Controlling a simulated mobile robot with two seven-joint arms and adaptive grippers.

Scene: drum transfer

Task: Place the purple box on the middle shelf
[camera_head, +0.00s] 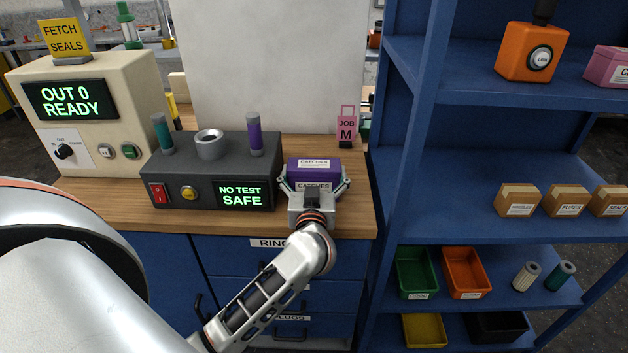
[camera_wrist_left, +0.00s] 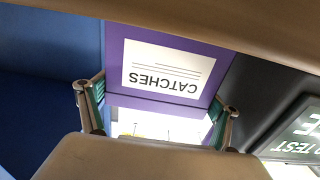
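The purple box (camera_head: 314,169) with white "CATCHES" labels is at the right part of the wooden bench top, beside the dark test unit. It also shows in the left wrist view (camera_wrist_left: 170,65), its label upside down. My left gripper (camera_head: 314,184) is at its near side, one finger on each side. In the wrist view both finger pads (camera_wrist_left: 156,108) lie against the box's sides. I cannot tell whether the box is lifted off the bench. The middle shelf (camera_head: 440,205) of the blue rack is at right, its left part bare. My right gripper is not in view.
Three cardboard boxes (camera_head: 568,201) stand on the right part of the middle shelf. The blue rack upright (camera_head: 412,120) stands between bench and shelf. The pink job tag (camera_head: 346,128) is behind the box. The dark test unit (camera_head: 215,170) is close at left.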

